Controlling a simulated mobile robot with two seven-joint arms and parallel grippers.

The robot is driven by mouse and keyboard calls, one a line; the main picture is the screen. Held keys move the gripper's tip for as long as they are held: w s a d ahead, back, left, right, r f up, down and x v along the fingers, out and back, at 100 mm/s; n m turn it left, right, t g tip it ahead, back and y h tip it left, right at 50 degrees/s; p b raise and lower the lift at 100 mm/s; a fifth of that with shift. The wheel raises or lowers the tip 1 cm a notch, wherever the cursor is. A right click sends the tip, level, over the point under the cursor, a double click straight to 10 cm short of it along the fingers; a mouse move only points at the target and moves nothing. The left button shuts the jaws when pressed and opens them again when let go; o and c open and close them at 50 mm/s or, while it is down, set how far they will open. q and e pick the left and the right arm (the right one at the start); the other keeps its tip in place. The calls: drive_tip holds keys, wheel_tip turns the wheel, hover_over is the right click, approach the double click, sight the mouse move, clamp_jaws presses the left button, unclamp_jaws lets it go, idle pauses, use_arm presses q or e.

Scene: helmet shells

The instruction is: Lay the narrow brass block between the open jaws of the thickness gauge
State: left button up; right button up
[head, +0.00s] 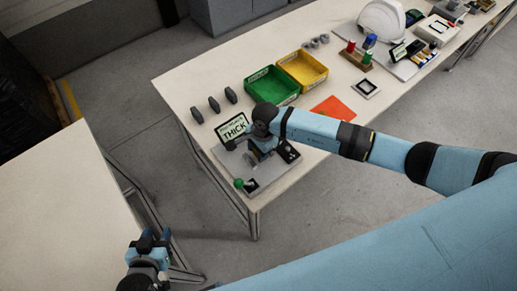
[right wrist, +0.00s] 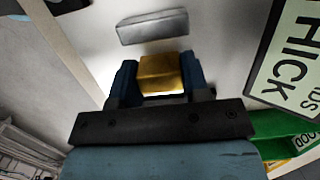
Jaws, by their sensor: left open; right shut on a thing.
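The narrow brass block (right wrist: 162,74) is held between the two fingers of my right gripper (right wrist: 160,84), which is shut on it. In the head view my right arm reaches over the thickness gauge (head: 268,182), a grey plate with a green knob (head: 239,184), and hides part of it. The block cannot be made out there. A grey metal bar (right wrist: 152,27), seemingly a part of the gauge, lies just beyond the block in the right wrist view; I cannot tell whether they touch. My left gripper (head: 150,240) is open and empty, at the lower left, away from the gauge.
A sign reading THICK (head: 234,127) stands behind the gauge, close to my right wrist. A green bin (head: 270,87) and a yellow bin (head: 303,70) stand further back. Several dark pieces (head: 214,104) line the left table edge. An orange sheet (head: 332,110) lies right of the gauge.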

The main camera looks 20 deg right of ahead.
drive_tip(key=shift+f+b, duration=0.5)
drive_tip(key=o, duration=1.1)
drive_tip(key=shift+o, duration=0.2)
wheel_tip(320, 180, up, 14)
drive_tip(key=d+b, duration=0.2)
drive_tip(key=shift+w, duration=0.35)
